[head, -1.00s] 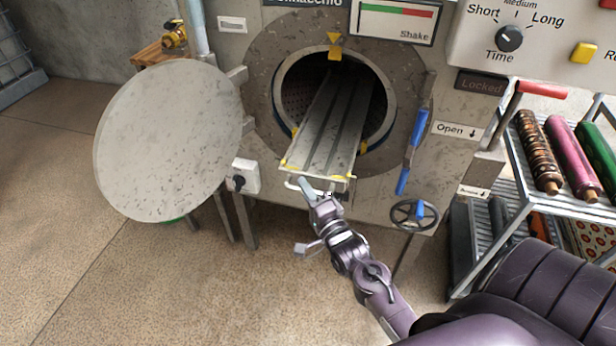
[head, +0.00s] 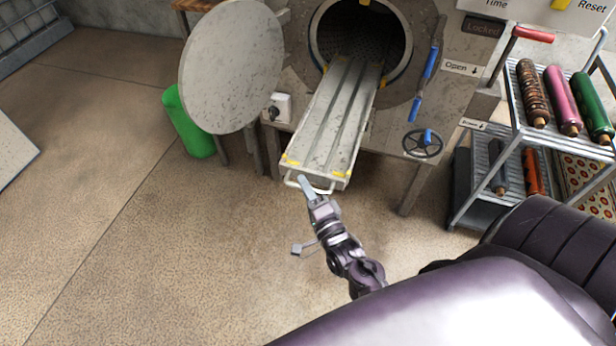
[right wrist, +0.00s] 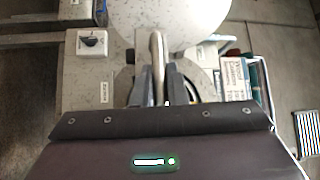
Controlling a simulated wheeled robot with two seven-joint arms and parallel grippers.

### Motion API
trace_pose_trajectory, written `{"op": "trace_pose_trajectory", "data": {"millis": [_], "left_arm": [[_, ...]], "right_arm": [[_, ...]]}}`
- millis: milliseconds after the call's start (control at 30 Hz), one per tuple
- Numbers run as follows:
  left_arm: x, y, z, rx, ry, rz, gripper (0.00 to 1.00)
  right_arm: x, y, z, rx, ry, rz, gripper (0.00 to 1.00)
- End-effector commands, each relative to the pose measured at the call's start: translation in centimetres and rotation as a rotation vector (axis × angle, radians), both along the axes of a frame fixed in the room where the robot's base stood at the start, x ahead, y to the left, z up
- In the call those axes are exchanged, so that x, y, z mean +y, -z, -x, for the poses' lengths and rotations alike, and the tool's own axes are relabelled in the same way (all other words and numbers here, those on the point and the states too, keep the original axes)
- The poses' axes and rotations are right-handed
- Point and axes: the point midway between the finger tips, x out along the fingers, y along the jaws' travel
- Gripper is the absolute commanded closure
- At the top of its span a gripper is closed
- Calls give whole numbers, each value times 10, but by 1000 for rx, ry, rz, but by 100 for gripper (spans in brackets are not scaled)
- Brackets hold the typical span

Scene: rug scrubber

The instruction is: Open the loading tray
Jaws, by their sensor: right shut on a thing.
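The loading tray (head: 330,115) is a long grey ribbed slab with yellow corner marks. It sticks well out of the round drum opening (head: 362,35) of the machine, sloping toward me in the head view. A pale loop handle (head: 322,190) is at its front end. My right gripper (head: 306,186) is at this handle and shut on it. In the right wrist view the handle bar (right wrist: 157,65) stands between the two fingers (right wrist: 158,88). My left gripper is not in view.
The round door (head: 232,65) hangs open at the left, with a green cylinder (head: 188,122) below it. A rack (head: 508,135) with rolled rugs stands at the right. A handwheel (head: 422,143) is right of the tray. Floor in front is clear.

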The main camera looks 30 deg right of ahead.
Motion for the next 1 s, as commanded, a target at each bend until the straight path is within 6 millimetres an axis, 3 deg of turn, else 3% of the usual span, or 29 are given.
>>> {"op": "trace_pose_trajectory", "data": {"millis": [567, 600, 633, 1000], "left_arm": [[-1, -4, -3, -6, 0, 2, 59], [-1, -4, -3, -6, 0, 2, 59], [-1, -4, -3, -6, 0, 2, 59], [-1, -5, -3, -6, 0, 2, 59]], "right_arm": [[4, -1, 4, -2, 1, 0, 100], [4, -1, 4, -2, 1, 0, 84], [4, -1, 4, -2, 1, 0, 80], [4, -1, 5, -1, 3, 1, 78]]}}
